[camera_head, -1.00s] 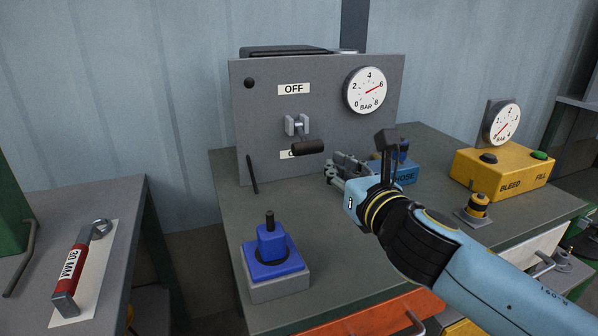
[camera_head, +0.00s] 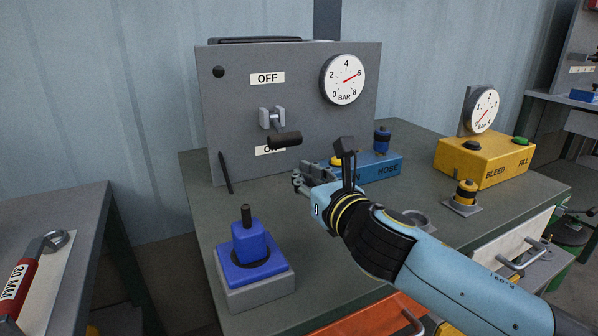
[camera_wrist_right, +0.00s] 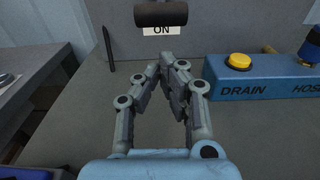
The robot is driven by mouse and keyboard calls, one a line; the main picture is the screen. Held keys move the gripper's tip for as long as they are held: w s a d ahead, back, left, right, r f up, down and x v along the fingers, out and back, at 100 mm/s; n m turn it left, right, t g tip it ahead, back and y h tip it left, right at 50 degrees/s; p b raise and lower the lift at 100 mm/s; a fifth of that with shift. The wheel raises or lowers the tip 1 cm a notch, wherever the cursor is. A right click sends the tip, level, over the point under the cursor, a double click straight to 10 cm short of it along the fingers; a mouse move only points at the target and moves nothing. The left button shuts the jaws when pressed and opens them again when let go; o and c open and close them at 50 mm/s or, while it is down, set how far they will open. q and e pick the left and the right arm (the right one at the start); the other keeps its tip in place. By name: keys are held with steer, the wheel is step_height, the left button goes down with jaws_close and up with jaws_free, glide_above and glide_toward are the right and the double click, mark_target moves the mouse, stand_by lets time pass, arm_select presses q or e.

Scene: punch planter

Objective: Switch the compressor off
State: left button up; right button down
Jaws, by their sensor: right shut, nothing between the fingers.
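The grey compressor panel (camera_head: 225,115) stands at the back of the bench. Its lever has a metal bracket (camera_head: 272,118) and a black handle (camera_head: 285,139) that points down and out, over the ON label (camera_head: 263,151). The OFF label (camera_head: 267,78) is above. The gauge (camera_head: 343,79) on the panel has its red needle near 6. My right gripper (camera_head: 298,181) is below and in front of the handle, apart from it. In the right wrist view its fingers (camera_wrist_right: 172,66) are together and empty, with the handle (camera_wrist_right: 165,14) beyond them. My left gripper is not in view.
A blue box (camera_head: 375,168) marked DRAIN and HOSE sits behind my right gripper. A blue block on a grey base (camera_head: 253,290) stands at the front left.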

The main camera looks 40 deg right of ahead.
mark_target(280, 130)
steer(key=x, duration=0.8)
steer(key=shift+w+d, duration=0.1)
steer(key=shift+w, duration=0.05)
